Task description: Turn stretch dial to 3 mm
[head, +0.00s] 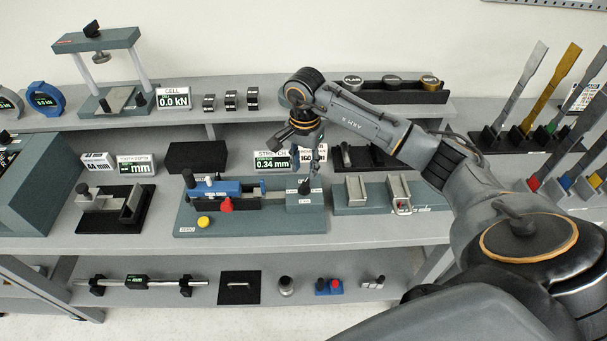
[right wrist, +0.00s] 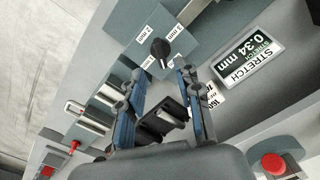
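The stretch dial (right wrist: 160,50) is a small black knob on a grey block with white mm labels around it. In the head view its block (head: 307,198) is at the right end of the stretching rig, partly hidden by my gripper. My right gripper (right wrist: 160,72) is open and empty, with blue-padded fingers apart. The dial shows just beyond and between the fingertips; I cannot tell whether they touch it. In the head view my right gripper (head: 313,160) hangs above the block. The stretch display (head: 273,161) reads 0.34 mm; it also shows in the right wrist view (right wrist: 249,57).
The rig's base (head: 250,225) carries a blue clamp (head: 215,187), a red knob (head: 227,205) and a yellow button (head: 203,221). Metal trays (head: 356,189) stand to the right. A frame (head: 98,45) and a cell display (head: 173,98) stand on the upper shelf.

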